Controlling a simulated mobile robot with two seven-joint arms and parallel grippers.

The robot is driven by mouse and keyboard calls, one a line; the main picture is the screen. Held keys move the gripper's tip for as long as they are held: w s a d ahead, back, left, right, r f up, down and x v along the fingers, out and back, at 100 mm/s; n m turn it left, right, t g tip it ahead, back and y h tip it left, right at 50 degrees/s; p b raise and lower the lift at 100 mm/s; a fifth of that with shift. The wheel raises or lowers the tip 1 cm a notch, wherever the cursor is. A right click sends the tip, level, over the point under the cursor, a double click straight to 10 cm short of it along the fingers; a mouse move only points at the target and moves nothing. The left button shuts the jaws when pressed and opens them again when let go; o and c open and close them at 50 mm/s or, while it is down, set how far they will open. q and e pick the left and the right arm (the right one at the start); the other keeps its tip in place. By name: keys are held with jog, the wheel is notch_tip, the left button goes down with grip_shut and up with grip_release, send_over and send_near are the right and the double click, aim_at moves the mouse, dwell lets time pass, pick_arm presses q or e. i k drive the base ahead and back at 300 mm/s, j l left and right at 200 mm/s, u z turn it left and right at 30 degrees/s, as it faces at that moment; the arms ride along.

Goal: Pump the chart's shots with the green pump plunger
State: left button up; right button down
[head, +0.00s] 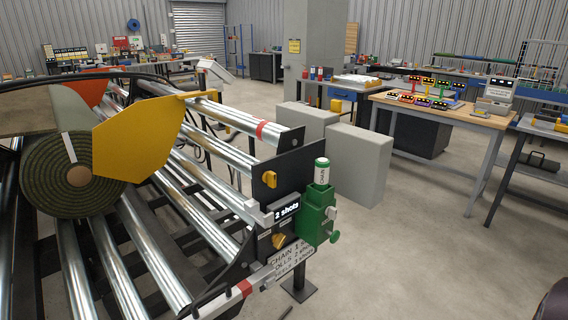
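A green pump (314,222) is fixed at the right end of the roller machine. A white and green canister (321,172) marked CHAIN stands upright on top of it. A round green knob (334,237), which looks like the plunger, sticks out low on its right side. A small display (287,211) beside the pump reads "2 shots". The white chart (290,262) below is tilted and partly cut off by other parts; it shows CHAIN 1, ROLLS 2 shots and a last line with 3 shots. Neither of my grippers shows in the head view.
A rolled turf (68,178) lies on the steel rollers (150,250) at left, beside a yellow plate (137,135). Yellow knobs (269,180) sit on the black end plates. Grey boxes (358,165) stand behind the pump.

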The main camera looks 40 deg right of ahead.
aim_at(335, 235)
jog(key=z, duration=1.6)
